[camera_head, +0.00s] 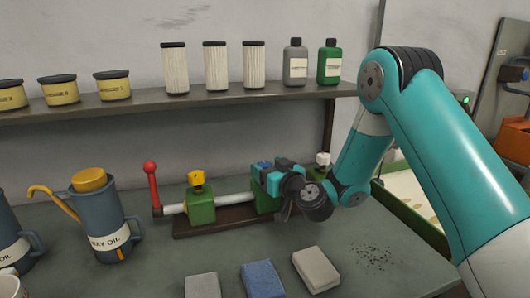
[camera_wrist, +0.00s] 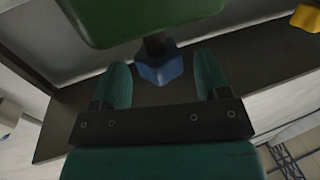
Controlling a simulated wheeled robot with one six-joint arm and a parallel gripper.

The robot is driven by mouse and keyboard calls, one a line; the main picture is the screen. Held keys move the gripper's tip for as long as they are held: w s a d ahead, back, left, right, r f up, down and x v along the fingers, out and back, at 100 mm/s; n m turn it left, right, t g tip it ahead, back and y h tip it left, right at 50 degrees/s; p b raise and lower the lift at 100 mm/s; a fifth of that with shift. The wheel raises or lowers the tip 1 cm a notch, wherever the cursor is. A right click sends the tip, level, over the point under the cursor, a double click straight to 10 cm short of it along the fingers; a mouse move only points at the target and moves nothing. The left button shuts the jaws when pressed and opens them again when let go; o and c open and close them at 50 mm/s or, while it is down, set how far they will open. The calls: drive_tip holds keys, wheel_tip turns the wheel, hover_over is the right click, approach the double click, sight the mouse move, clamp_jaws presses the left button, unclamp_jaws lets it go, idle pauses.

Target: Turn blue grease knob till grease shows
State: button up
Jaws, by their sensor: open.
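The blue grease knob (camera_wrist: 158,68) is star-shaped and sits on a short dark stem from a green block (camera_wrist: 140,18). In the wrist view it appears between the two fingers of my gripper (camera_wrist: 162,75), with a gap on each side. My gripper is open and empty. In the head view the blue knob (camera_head: 265,165) shows on top of the middle green block (camera_head: 262,192), partly hidden by my wrist. No grease is visible at the knob; much of that block's right side is hidden.
A yellow knob (camera_head: 196,177) tops the left green block and a white knob (camera_head: 323,158) stands to the right. A red lever (camera_head: 150,172) ends the rod. Oil jugs (camera_head: 97,215) stand left; folded cloths (camera_head: 262,279) lie in front. A shelf (camera_head: 140,105) runs above.

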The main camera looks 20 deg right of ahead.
drive_tip(key=shift+w+a+f+p, duration=0.1)
drive_tip(key=shift+w+a+p, duration=0.1)
drive_tip(key=shift+w+p, duration=0.4)
drive_tip(key=shift+c, duration=0.4)
